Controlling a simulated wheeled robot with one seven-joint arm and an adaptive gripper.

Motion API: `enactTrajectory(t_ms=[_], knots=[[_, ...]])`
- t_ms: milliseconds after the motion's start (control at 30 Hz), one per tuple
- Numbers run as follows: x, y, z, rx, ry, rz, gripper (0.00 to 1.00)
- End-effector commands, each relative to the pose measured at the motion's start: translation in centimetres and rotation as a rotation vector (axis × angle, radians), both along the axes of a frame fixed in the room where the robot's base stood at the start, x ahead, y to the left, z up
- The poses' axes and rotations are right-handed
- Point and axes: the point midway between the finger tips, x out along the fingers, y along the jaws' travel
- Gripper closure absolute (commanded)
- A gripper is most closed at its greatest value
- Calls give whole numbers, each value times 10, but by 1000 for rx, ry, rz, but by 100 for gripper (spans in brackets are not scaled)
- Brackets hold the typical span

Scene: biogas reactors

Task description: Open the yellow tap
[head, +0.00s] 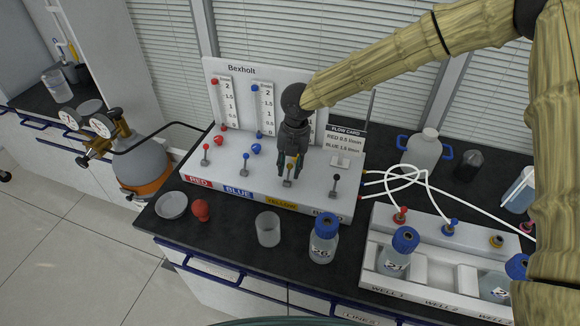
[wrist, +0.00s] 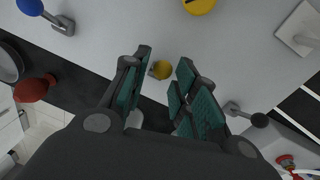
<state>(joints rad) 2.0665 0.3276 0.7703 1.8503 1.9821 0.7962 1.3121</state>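The yellow tap (head: 289,178) is a small lever with a yellow knob on the sloped front of the white Bexholt panel (head: 263,179), above the yellow label (head: 282,203). My gripper (head: 290,170) points down over it and partly hides it in the head view. In the wrist view, the tap's yellow knob (wrist: 162,70) lies between the two teal-padded fingers of my open gripper (wrist: 165,68).
The blue tap (head: 245,166) and red tap (head: 205,156) stand to the left, the black tap (head: 335,187) to the right. A larger yellow knob (wrist: 200,5) is behind. A beaker (head: 268,229) and a blue-capped bottle (head: 323,241) stand in front of the panel.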

Motion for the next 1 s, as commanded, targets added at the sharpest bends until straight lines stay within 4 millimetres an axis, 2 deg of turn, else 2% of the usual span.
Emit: enactTrajectory(t_ms=[200, 500, 533, 667, 700, 1000], knots=[[0, 1, -14, 0, 1, -1, 72], [0, 1, -17, 1, 0, -1, 72], [0, 1, -17, 1, 0, -1, 73], [0, 1, -17, 0, 0, -1, 97], [0, 1, -17, 0, 0, -1, 100], [0, 1, -17, -4, -11, 0, 100]])
